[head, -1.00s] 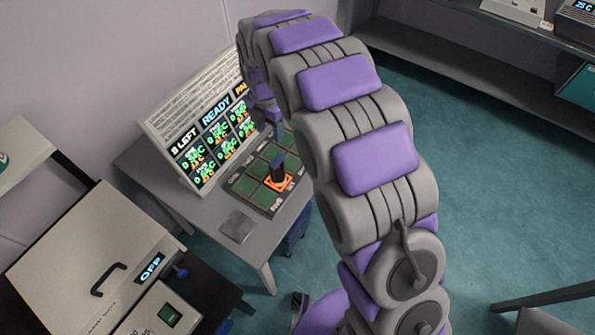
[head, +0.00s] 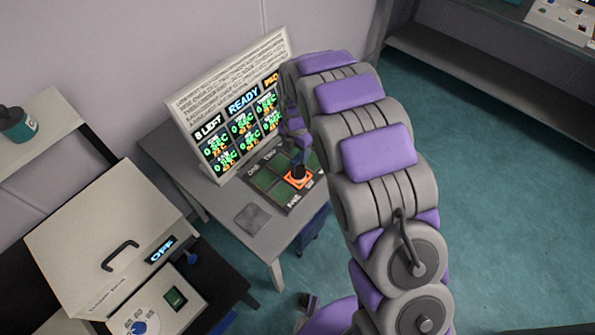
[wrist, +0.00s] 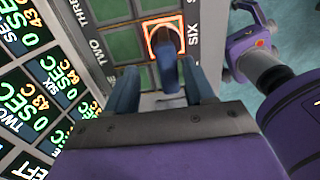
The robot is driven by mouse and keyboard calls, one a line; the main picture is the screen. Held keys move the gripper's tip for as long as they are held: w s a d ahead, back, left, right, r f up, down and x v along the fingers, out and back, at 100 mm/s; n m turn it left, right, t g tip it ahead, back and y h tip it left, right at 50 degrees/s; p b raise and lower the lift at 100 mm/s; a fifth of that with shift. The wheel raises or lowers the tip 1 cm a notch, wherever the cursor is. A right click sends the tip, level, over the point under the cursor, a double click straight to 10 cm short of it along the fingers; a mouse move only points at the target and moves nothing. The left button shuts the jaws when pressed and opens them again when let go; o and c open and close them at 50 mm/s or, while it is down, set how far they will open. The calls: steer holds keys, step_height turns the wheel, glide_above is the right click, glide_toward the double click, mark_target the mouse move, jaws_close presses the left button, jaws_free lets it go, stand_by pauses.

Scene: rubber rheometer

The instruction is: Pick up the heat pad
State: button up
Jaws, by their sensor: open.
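A flat grey square pad (head: 253,218) lies on the table's front part in the head view; it may be the heat pad, but I cannot be sure. A dark upright piece (head: 300,171) stands at an orange-lit cell (head: 297,181) of the green-celled board. The wrist view shows the orange-lit cell beside the label SIX (wrist: 162,38), with a dark blue piece (wrist: 167,72) in front of it. My gripper (wrist: 162,85) is open, its fingers on either side of that blue piece. I cannot tell whether they touch it.
A lit display (head: 235,115) reading READY stands behind the board on the grey table (head: 190,175). A beige machine (head: 105,235) marked OFF stands at left. A shelf (head: 45,140) is above it. The teal floor at right is open.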

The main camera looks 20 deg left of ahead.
steer(key=b, duration=0.1)
glide_above(298, 171)
step_height(298, 171, down, 5)
steer(key=shift+f, duration=0.1)
jaws_close()
stand_by(0.5)
stand_by(0.9)
